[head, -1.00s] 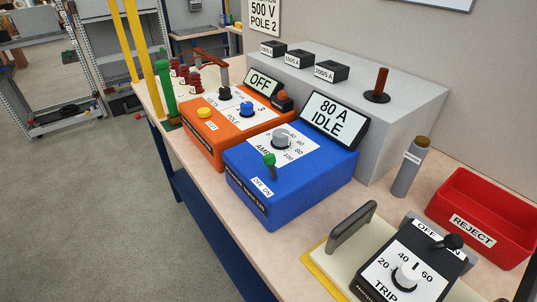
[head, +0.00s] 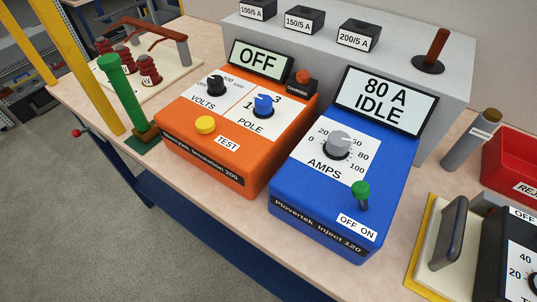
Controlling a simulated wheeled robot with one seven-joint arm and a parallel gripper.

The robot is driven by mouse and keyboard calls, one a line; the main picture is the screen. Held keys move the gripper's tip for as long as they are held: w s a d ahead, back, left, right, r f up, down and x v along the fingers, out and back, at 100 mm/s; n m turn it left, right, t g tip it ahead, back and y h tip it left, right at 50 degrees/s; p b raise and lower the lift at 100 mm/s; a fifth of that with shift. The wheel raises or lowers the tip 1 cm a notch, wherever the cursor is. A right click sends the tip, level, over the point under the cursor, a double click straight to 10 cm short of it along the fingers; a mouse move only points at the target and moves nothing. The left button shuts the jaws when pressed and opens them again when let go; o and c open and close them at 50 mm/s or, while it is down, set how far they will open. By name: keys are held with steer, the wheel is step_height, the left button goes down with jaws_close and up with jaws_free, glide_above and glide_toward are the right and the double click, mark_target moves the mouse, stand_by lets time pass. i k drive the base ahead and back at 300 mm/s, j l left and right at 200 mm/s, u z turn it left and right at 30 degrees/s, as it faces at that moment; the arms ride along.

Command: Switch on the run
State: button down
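The blue injection box (head: 315,205), marked "Inject 120", stands on the bench right of centre. Its tilted display (head: 388,98) reads "80 A IDLE". A small toggle switch with a green knob (head: 360,189) stands up from the lower right of its top face, behind an "OFF ON" label (head: 357,228). I cannot clearly tell which side the lever leans to. The grey AMPS dial (head: 338,146) sits above and left of the switch on a white scale. My gripper is not in view.
Left stands an orange box (head: 205,165) with display "OFF" and a yellow TEST button. A green post (head: 122,92) and yellow posts (head: 82,70) rise farther left. A grey cylinder (head: 470,142), a red bin (head: 515,160) and a black trip unit (head: 508,260) are on the right.

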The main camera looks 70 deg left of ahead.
mark_target(360, 189)
steer(key=k+j, duration=0.2)
steer(key=j, duration=0.2)
steer(key=k+j, duration=0.2)
steer(key=j, duration=0.25)
steer(key=k+j, duration=0.2)
steer(key=j, duration=0.2)
steer(key=k+j, duration=0.2)
steer(key=j, duration=0.2)
steer(key=k+j, duration=0.2)
steer(key=j, duration=0.2)
